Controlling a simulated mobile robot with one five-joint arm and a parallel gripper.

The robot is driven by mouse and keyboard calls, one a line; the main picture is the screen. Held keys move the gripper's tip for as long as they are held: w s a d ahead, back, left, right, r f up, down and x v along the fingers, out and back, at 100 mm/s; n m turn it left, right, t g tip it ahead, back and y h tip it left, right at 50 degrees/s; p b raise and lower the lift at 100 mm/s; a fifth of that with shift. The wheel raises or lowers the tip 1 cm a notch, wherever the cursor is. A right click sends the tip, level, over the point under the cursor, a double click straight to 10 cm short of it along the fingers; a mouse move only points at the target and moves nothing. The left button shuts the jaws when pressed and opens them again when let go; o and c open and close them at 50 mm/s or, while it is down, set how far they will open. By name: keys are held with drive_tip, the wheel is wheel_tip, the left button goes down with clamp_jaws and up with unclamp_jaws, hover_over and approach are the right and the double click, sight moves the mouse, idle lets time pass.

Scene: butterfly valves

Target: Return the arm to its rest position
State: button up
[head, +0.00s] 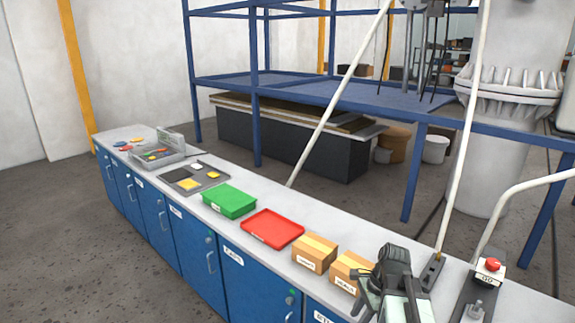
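My arm with its gripper (367,297) shows at the lower right, in front of the counter's near part. A dark arm link stands above pale greenish parts of the gripper. The fingertips are partly hidden and small, so I cannot tell whether they are open or shut. I see nothing clearly held.
The long white-topped counter (329,227) carries a grey bin (158,156), a dark tray (207,183), a green box (229,201), a red tray (272,229) and two cartons (315,253) beside my arm. A red button (492,264) stands right. Blue frame (257,120) behind.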

drive_tip(key=s+a+f+n+h, duration=0.1)
drive_tip(key=a+n+h, duration=0.2)
drive_tip(key=a+n, duration=0.5)
drive_tip(key=n, duration=0.9)
drive_tip(key=shift+s+a, duration=0.25)
